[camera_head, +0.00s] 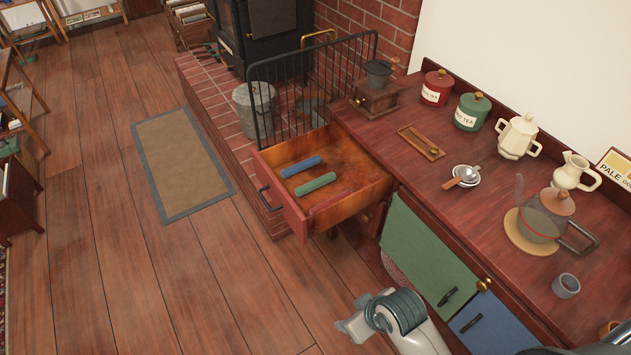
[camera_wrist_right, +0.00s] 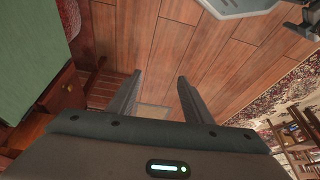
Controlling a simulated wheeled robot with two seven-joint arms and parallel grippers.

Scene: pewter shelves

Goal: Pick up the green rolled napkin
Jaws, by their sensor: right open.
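The green rolled napkin (camera_head: 315,183) lies in an open wooden drawer (camera_head: 352,190), next to a blue rolled napkin (camera_head: 301,167). My right gripper (camera_head: 350,325) is at the bottom of the head view, in front of the counter, well below and right of the drawer in the picture. In the right wrist view its two fingers (camera_wrist_right: 157,92) are apart with nothing between them, over the wood floor. The napkin is not visible in the wrist view. My left gripper is not in view.
A black fire guard (camera_head: 262,105) stands behind the drawer. Floor (camera_head: 220,270) left of the drawer is clear, with a small mat (camera_head: 180,162).

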